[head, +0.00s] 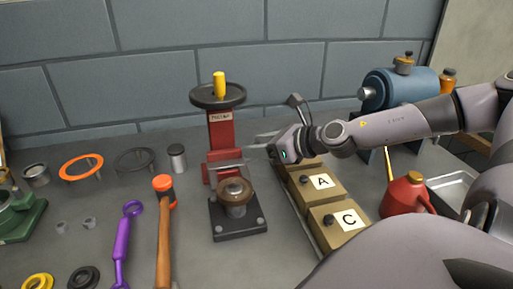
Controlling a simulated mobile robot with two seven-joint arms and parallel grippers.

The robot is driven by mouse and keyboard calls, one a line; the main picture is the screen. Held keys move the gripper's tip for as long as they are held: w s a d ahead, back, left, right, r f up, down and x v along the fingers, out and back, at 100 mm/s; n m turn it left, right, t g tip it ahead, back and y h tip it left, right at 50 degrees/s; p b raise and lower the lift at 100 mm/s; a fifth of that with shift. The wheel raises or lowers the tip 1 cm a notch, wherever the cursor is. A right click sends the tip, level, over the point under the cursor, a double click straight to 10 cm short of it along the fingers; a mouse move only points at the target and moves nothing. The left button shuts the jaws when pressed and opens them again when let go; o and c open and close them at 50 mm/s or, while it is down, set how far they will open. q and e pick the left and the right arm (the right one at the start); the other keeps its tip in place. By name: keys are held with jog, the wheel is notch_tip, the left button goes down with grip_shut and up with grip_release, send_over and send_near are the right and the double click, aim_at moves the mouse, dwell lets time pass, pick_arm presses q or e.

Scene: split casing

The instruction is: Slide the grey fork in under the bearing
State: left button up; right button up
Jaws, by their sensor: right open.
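A red press (221,137) with a black handwheel and yellow knob stands at the back centre. A thin grey piece that looks like the grey fork (227,168) lies across the press's lower front, just behind a round brown part. That part, which looks like the bearing (235,188), sits on a metal piece on a black base plate. From this angle I cannot tell whether the fork reaches under the bearing. My right gripper (258,143) is open beside the press, above and to the right of the fork, and looks empty. My left gripper is out of view.
Tan blocks marked A (320,182) and C (348,219) stand to the right. An orange-headed mallet (164,235) and a purple wrench (124,245) lie to the left. A red oil can (403,195) and a blue motor (400,88) are at the right. A wall closes the back.

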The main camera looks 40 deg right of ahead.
jog(key=shift+w+a+f, duration=0.15)
jog(key=shift+w+a, duration=0.05)
jog(key=shift+w, duration=0.15)
dwell(0.3)
grip_shut()
